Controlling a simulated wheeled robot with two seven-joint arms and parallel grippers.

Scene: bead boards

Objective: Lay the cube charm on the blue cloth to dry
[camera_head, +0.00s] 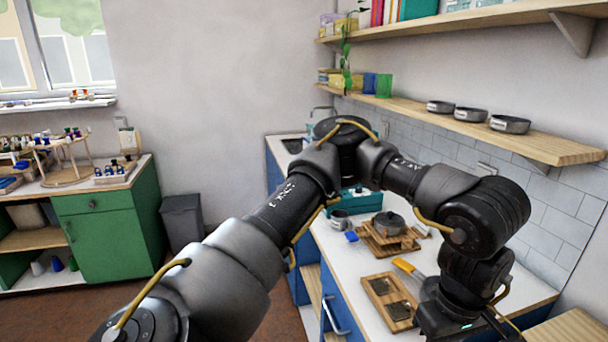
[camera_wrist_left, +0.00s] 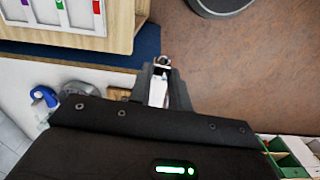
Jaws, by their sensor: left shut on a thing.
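My left gripper (camera_wrist_left: 162,68) shows in the left wrist view, shut on a small pale, shiny piece (camera_wrist_left: 162,61) at its fingertips. Its shape is too small to confirm as the cube charm. In the head view my left arm reaches across the counter and bends down at the right; its fingertips are hidden. A small blue thing (camera_head: 351,236) lies on the counter; I cannot tell whether it is cloth. A dark blue band (camera_wrist_left: 95,52) beside a wooden box in the wrist view could be cloth or cabinet front. My right gripper is not in view.
The white counter (camera_head: 345,262) carries a lidded pot (camera_head: 388,222) on a wooden stand, a wooden board (camera_head: 388,300) and a yellow-handled tool (camera_head: 404,266). A shelf (camera_head: 540,146) with metal pans runs above. A green cabinet (camera_head: 105,230) and grey bin (camera_head: 183,222) stand left.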

